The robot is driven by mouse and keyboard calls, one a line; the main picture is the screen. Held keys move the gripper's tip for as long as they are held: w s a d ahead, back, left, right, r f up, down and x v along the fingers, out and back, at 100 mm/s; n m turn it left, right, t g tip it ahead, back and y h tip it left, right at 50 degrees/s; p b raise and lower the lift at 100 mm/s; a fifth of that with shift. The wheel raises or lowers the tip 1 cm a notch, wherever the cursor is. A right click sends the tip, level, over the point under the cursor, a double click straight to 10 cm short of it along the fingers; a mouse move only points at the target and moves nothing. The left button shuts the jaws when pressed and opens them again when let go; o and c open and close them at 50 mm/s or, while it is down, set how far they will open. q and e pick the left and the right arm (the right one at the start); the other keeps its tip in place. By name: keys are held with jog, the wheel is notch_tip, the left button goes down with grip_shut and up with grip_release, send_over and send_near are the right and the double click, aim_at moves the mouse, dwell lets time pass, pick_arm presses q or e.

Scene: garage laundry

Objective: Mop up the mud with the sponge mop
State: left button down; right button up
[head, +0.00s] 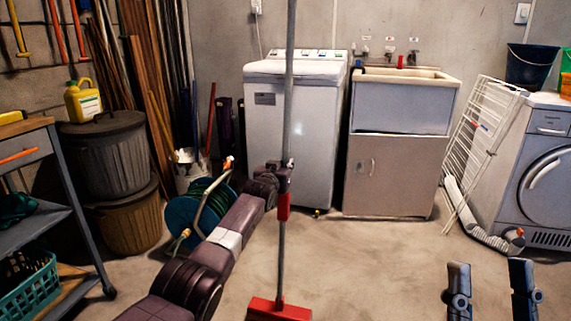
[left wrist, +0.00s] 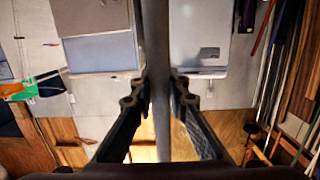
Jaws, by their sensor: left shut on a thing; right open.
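The sponge mop (head: 281,240) is upright in the middle of the head view, with a long grey pole, a red sleeve and a red head at the bottom edge of the picture. My left gripper (head: 284,172) is shut on the pole just above the red sleeve. In the left wrist view the pole (left wrist: 156,50) runs between the two fingers of my left gripper (left wrist: 158,97). My right gripper (head: 490,270) is open and empty at the lower right. I see no mud in either view. Whether the mop head touches the floor I cannot tell.
A white washing machine (head: 270,120) and a sink cabinet (head: 385,175) stand at the back wall. A hose reel (head: 185,215) is beside my left arm. A drying rack (head: 478,135) leans by the front-loading machine (head: 548,180). The concrete floor (head: 385,260) in the middle is clear.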

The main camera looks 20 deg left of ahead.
jog(key=w+f+g+h+p, duration=0.1)
jog(key=w+f+g+p, duration=0.1)
jog(key=w+f+g, duration=0.2)
jog(key=shift+w+a+f+h, duration=0.45)
jog(key=shift+w+f, duration=0.25)
jog(key=shift+w, duration=0.45)
jog(key=shift+p, duration=0.3)
